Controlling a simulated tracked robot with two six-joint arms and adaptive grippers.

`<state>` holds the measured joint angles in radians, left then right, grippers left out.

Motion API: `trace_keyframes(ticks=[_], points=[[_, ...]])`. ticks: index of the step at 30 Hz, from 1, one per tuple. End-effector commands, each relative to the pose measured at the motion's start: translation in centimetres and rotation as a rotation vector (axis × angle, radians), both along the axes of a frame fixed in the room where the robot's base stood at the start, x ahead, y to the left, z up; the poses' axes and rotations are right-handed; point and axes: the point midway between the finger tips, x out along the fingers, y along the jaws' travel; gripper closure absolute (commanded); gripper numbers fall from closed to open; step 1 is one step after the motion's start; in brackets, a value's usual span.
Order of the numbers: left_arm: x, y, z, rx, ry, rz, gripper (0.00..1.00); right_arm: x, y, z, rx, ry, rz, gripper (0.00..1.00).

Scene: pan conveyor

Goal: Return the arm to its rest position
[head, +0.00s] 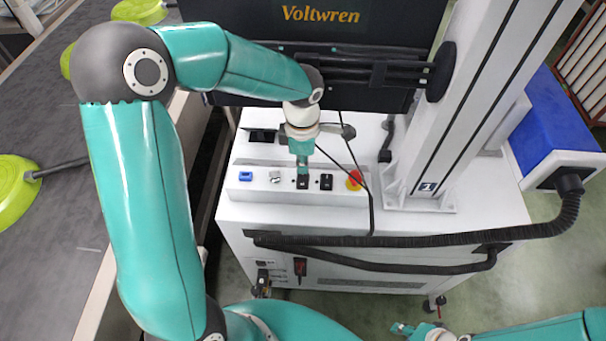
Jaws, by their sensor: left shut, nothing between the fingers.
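My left arm comes in from the left, arches over, and points down at a white control panel (262,187). My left gripper (303,170) is shut and empty, with its tip just above or at a black switch (303,183) on the panel; I cannot tell if it touches. A second black switch (327,182) sits just right of it. My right gripper (402,328) shows small at the bottom edge, low and away from the panel; its finger opening is unclear.
The panel also has a blue button (245,176) and a red stop button (355,179). Behind stands a dark Voltwren screen (390,22); a pale column (470,95) rises to the right. A conveyor (50,225) with green pans (12,190) lies left. Black hoses (420,239) cross the cabinet front.

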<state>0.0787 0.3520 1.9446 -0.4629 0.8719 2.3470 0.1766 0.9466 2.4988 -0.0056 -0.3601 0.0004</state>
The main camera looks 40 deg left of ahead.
Motion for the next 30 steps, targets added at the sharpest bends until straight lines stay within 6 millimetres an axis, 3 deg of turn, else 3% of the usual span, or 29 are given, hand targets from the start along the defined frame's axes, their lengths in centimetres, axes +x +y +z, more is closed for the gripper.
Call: trace_keyframes(ticks=[6,23,26,30], points=[[0.0,0.0,1.5,-0.001,-0.001,0.001,1.00,0.0,0.0,0.8,0.000,0.000,0.000,0.60],[-0.1,-0.1,1.3,-0.002,0.001,-0.012,1.00,0.0,0.0,0.9,0.000,0.000,0.000,0.60],[-0.3,-0.4,0.8,-0.010,0.006,-0.072,1.00,0.0,0.0,1.3,0.000,0.000,0.000,0.60],[-1.3,-1.5,-1.2,-0.041,0.013,-0.280,1.00,0.0,0.0,2.4,0.000,0.000,0.000,0.60]])
